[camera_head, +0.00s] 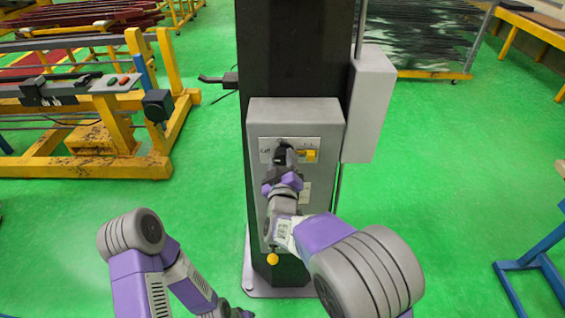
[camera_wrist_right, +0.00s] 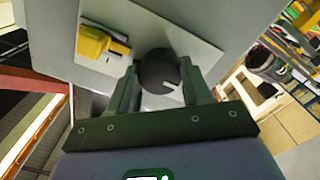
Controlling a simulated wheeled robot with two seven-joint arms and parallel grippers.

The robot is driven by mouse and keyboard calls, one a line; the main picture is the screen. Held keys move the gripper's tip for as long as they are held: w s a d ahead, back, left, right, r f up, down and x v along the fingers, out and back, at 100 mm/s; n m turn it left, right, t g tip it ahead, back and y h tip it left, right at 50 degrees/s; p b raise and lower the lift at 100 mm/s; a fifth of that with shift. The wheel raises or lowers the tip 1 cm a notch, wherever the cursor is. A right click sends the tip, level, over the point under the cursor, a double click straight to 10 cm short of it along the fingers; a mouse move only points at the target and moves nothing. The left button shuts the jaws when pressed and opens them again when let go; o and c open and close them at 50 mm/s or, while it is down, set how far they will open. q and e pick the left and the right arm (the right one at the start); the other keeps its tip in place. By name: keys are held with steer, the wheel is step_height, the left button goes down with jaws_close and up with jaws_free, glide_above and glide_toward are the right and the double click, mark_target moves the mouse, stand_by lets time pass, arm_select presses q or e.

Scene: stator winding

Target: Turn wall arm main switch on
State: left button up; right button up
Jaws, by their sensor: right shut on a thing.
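A grey control box (camera_head: 330,112) is fixed to the dark column. On its light plate is a black round knob, the main switch, mostly hidden by my right gripper (camera_head: 284,158) in the head view. In the right wrist view the black knob (camera_wrist_right: 158,72) with a white mark sits between the two fingers of my right gripper (camera_wrist_right: 160,88), which is shut on it. A yellow switch (camera_head: 309,155) is on the plate to the right of the knob; it also shows in the wrist view (camera_wrist_right: 98,42). My left gripper (camera_head: 238,312) is low at the bottom edge, mostly cut off.
The dark column (camera_head: 292,50) stands on a grey base plate. A second grey box (camera_head: 372,105) is on its right side. A yellow ball-ended part (camera_head: 272,259) hangs below the control box.

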steer(key=m+b, duration=0.2)
steer(key=m, duration=0.1)
steer(key=shift+f+b, duration=0.15)
steer(key=shift+b, duration=0.25)
steer(key=m+b, duration=0.4)
steer(key=m, duration=0.2)
steer(key=m+b, duration=0.4)
steer(key=m, duration=0.1)
steer(key=shift+m+b, duration=1.2)
steer(key=shift+m, duration=0.5)
steer(key=shift+a, duration=0.1)
steer(key=o, duration=1.1)
steer(key=shift+r, duration=0.2)
steer(key=shift+c, duration=0.2)
steer(key=shift+s, duration=0.1)
